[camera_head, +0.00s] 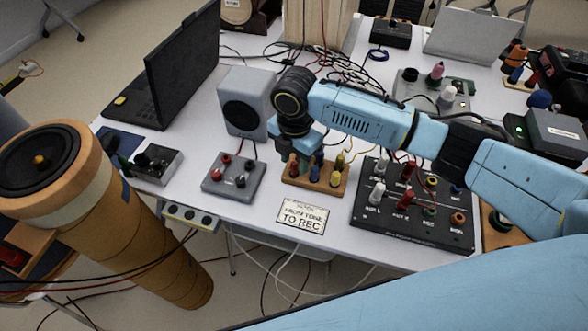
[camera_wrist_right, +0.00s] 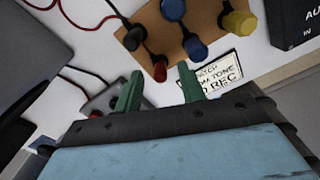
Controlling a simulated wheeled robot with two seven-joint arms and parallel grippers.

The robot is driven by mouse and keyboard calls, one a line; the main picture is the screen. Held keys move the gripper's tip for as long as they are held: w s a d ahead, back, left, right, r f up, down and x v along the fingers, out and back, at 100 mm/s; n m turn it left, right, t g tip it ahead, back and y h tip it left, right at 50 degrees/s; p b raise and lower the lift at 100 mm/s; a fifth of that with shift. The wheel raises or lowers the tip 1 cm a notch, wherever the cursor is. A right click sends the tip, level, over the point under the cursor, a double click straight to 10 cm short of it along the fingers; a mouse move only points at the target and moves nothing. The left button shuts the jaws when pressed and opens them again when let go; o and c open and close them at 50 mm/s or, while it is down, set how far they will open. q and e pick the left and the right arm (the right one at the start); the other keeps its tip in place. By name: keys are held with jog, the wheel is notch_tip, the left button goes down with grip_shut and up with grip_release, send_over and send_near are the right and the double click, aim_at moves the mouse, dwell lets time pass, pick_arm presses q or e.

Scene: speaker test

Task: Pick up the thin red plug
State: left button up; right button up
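The thin red plug (camera_wrist_right: 159,70) shows in the right wrist view, on the wooden block (camera_wrist_right: 150,16) with black, blue and yellow plugs. In the head view the wooden block (camera_head: 327,184) sits mid-table, with a reddish plug (camera_head: 293,170) at its left end. My right gripper (camera_head: 291,157) points down over that left end and partly hides it. In the right wrist view its two green fingers (camera_wrist_right: 160,69) are apart, with the red plug showing between their tips. I cannot tell whether they touch it. My left gripper is not in view.
A grey socket box (camera_head: 233,187) lies left of the block, and a black panel with several plugs (camera_head: 410,226) lies right. A paper label (camera_head: 301,216) lies in front. A grey speaker (camera_head: 246,101) stands behind left. Loose cables run behind the block.

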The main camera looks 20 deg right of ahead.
aim_at(294, 162)
notch_tip(294, 162, down, 2)
jog(key=shift+f, duration=0.1)
grip_shut()
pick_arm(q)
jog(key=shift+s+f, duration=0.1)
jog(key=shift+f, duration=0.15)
